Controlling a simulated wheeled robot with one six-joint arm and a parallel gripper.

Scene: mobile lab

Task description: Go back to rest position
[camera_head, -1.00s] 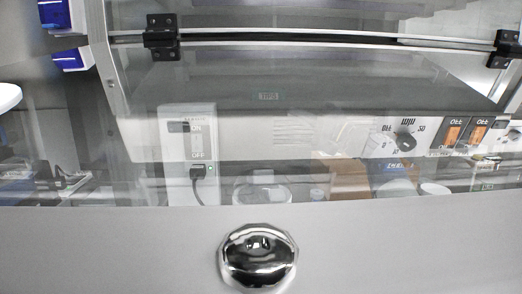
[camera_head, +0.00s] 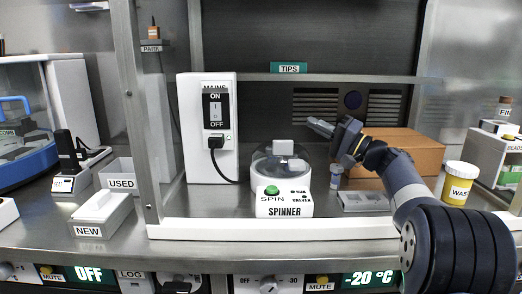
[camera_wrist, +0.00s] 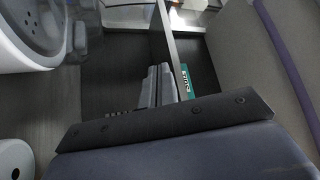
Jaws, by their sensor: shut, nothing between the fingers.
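My gripper (camera_head: 320,127) is at the end of my dark grey arm, which reaches in from the lower right in the head view. It is in the air above and right of the spinner (camera_head: 285,209), apart from it, with the brown box (camera_head: 412,146) behind and to the right. In the wrist view the two grey fingers (camera_wrist: 158,86) lie close together, shut, with nothing seen between them. The green TIPS label (camera_wrist: 185,83) shows beside them in the wrist view.
A white mains switch box (camera_head: 206,165) with a plugged cable stands left of the spinner. A metal post (camera_head: 143,110) and a white front ledge (camera_head: 200,229) bound the bay. Trays marked NEW (camera_head: 102,218) and USED (camera_head: 118,171) sit left.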

